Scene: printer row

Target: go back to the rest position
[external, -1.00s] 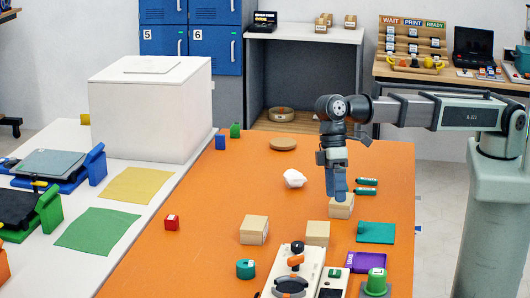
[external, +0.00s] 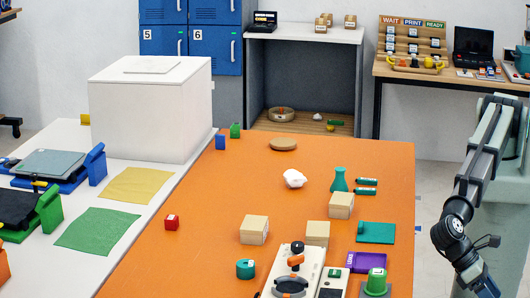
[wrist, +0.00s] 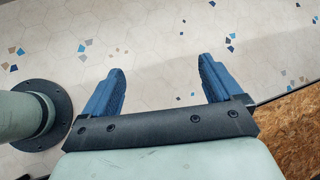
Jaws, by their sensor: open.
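My gripper (external: 487,291) hangs low at the right edge of the external view, beside my base and off the orange table (external: 200,230). It points down and its tips run close to the bottom of the picture. In the wrist view my gripper (wrist: 163,82) shows two blue fingers spread apart with nothing between them. Below them is only the pale speckled floor (wrist: 160,35).
A white box (external: 150,110) stands at the left. Floor lies between table and base.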

